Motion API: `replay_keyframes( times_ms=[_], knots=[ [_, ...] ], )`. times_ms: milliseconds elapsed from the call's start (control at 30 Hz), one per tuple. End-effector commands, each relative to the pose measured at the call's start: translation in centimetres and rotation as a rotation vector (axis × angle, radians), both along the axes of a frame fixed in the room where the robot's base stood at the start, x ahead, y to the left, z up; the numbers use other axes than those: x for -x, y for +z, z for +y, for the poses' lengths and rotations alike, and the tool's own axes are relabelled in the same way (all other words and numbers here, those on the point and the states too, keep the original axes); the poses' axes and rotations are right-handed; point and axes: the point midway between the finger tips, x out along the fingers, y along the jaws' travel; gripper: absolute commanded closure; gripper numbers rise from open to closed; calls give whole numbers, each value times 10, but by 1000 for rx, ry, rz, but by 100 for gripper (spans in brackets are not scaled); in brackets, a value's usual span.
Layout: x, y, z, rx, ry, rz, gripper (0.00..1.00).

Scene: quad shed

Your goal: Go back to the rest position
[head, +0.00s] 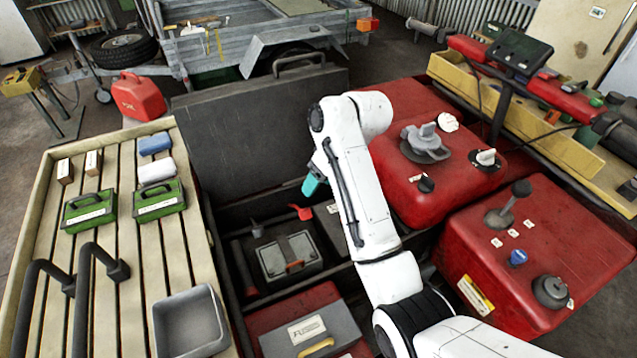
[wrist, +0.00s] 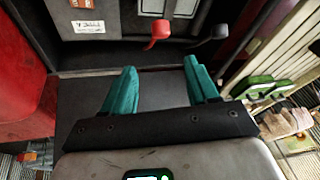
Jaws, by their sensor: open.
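My white arm reaches up and over the open dark toolbox in the head view. My gripper (wrist: 162,88) shows in the wrist view with its two teal fingers spread apart and nothing between them. In the head view only a teal part of it (head: 311,186) shows, beside the arm, above the toolbox. A red-handled lever (wrist: 158,33) lies beyond the fingers in the wrist view, and it also shows in the head view (head: 301,212), apart from the gripper.
Two red tanks (head: 480,190) (head: 530,265) with knobs stand right of my arm. A slatted bench (head: 110,290) on the left bears two green boxes (head: 158,199) (head: 90,210) and a grey tray (head: 188,322). The toolbox's raised lid (head: 250,130) stands behind the gripper.

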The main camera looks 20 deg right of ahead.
Motion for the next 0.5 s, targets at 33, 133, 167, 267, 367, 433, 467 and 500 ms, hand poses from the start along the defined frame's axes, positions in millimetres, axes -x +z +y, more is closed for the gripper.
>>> replay_keyframes(
  times_ms=[33, 133, 167, 267, 367, 433, 467, 500],
  knots=[
    [0, 0, 0, 0, 0, 0, 41],
    [0, 0, 0, 0, 0, 0, 41],
    [0, 0, 0, 0, 0, 0, 41],
    [0, 0, 0, 0, 0, 0, 41],
    [1, -2, 0, 0, -2, 2, 41],
    [10, -12, -1, 5, -11, 11, 41],
    [15, -17, -2, 7, -18, 16, 41],
    [25, -27, -4, 13, -30, 25, 41]
  ],
)
